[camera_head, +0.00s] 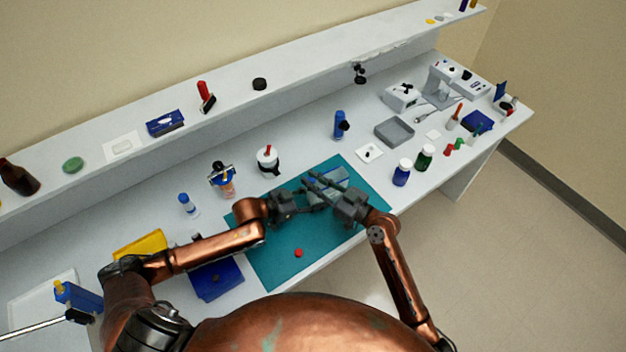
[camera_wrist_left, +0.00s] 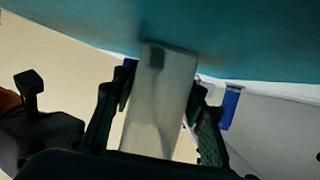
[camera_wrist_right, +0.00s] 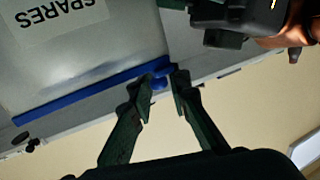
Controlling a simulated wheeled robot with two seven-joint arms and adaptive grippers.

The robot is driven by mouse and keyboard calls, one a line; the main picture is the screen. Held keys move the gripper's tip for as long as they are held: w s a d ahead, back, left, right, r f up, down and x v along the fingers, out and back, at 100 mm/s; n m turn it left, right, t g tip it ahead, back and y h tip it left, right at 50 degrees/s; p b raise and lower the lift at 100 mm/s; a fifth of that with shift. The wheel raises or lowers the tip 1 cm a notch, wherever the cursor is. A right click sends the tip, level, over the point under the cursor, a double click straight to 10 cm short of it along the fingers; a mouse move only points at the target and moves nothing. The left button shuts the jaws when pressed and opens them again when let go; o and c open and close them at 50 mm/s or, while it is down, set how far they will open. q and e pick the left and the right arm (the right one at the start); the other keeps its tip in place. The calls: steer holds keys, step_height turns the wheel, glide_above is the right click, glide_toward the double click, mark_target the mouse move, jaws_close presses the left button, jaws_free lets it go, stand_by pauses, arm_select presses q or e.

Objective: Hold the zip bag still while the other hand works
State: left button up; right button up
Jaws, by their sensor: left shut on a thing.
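The zip bag (camera_head: 328,187) is a pale, see-through pouch on the teal mat (camera_head: 283,265), partly hidden by my grippers. In the right wrist view the bag (camera_wrist_right: 95,60) shows a label reading "SPARES", upside down, and a blue zip strip with a small blue slider (camera_wrist_right: 160,82). My left gripper (camera_head: 305,198) is shut on a pale end of the bag, which shows between its fingers in the left wrist view (camera_wrist_left: 160,95). My right gripper (camera_head: 318,186) is at the bag's other side. Its fingertips (camera_wrist_right: 163,88) are apart, close to the slider; contact is unclear.
A red disc (camera_head: 299,253) lies on the mat near its front edge. A white pot (camera_head: 268,160) and a blue-topped holder (camera_head: 222,178) stand behind the mat. Blue (camera_head: 402,173) and green (camera_head: 424,158) bottles stand to its right. A raised shelf (camera_head: 230,95) runs behind.

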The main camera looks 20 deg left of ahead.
jaws_close()
stand_by(0.3)
steer(key=w+d, duration=0.8)
steer(key=shift+w, duration=0.2)
steer(key=shift+f, duration=0.1)
steer(key=shift+o, duration=2.1)
jaws_free()
arm_select(q)
steer(key=shift+f, duration=0.1)
steer(key=shift+s, duration=0.1)
arm_select(e)
steer(key=v, duration=1.2)
steer(key=shift+s, duration=0.15)
